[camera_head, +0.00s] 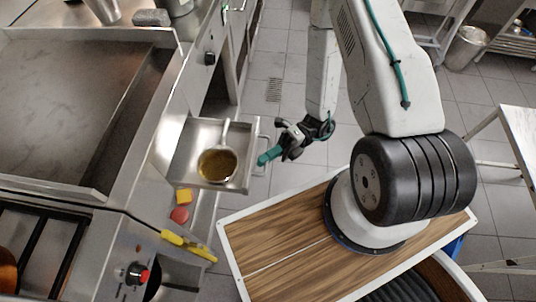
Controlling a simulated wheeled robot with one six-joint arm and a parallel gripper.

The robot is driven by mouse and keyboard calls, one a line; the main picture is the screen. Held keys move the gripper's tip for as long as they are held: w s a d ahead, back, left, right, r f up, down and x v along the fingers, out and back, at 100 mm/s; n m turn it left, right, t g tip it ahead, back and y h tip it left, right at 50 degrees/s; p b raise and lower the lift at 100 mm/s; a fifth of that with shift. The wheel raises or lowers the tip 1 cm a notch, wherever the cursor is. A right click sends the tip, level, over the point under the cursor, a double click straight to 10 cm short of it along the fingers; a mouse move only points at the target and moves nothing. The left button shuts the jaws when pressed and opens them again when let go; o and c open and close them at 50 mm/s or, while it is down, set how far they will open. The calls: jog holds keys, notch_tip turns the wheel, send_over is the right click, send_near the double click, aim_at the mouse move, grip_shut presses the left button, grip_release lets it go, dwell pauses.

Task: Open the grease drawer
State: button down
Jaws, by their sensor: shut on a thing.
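The grease drawer (242,160) is a shallow steel tray standing out from the front of the griddle unit. It is open, with its inside in view. A small round pan (217,165) of brownish liquid, with a pale handle, sits in it. The drawer's bar handle (265,136) is on its right-hand front. My gripper (265,158), with teal fingertips, is at this handle and shut on it. The exact contact is small and partly hidden by the fingers.
The steel griddle (75,100) lies at the left. A yellow block (184,196), a red round piece (180,215) and a yellow-handled tool (190,246) rest on the ledge near the drawer. A white-legged table stands at the right. Tiled floor beyond my gripper is clear.

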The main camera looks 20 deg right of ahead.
jog(key=c, duration=1.5)
grip_release()
jog(key=shift+s+a, duration=0.1)
jog(key=shift+s, duration=0.1)
jog(key=shift+w, duration=0.1)
jog(key=v, duration=0.8)
